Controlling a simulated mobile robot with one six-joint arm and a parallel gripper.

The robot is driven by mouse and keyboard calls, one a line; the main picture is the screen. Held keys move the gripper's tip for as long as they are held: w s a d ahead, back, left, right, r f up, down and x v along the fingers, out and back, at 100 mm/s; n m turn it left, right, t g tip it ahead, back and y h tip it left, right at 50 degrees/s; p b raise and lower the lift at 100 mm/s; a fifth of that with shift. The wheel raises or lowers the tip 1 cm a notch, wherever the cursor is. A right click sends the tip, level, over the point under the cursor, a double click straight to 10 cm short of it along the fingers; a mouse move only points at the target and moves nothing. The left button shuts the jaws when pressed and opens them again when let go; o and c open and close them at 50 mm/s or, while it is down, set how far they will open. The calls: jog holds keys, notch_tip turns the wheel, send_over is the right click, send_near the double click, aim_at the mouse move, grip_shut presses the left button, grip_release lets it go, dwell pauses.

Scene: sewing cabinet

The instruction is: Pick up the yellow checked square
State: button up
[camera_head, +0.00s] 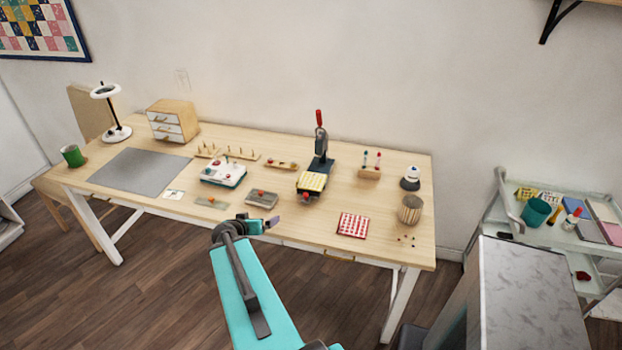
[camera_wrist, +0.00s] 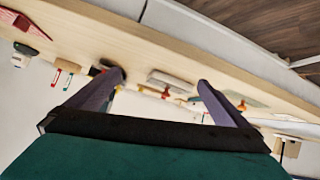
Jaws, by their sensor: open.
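A yellow checked square (camera_head: 313,181) lies on the base of a dark hand press (camera_head: 321,150) with a red handle, near the middle of the wooden table. My gripper (camera_head: 272,222) shows at the table's front edge, left of and nearer than the square, and apart from it. In the wrist view my gripper (camera_wrist: 162,80) has its two purple fingers spread wide with nothing between them touching. The wrist picture looks upside down. The square cannot be made out there; the left finger covers part of that area.
On the table (camera_head: 400,240), a red-and-white checked square (camera_head: 353,225) lies right of the press, and a grey block (camera_head: 262,199) and a white device (camera_head: 223,174) lie left. A striped pot (camera_head: 410,208) stands at the right. A cart (camera_head: 491,205) stands farther right.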

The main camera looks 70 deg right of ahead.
jog(key=s+d+r+m+h, duration=0.2)
jog(key=s+d+r, duration=0.5)
jog(key=s+d, duration=0.4)
jog(key=shift+d+m+h, duration=0.3)
jog(key=shift+d+m, duration=0.1)
jog(key=shift+w+d+b, duration=0.1)
jog(key=shift+w+b, duration=0.1)
jog(key=shift+b, duration=0.15)
jog(key=shift+d+f+b, duration=0.1)
jog(key=shift+b, duration=0.2)
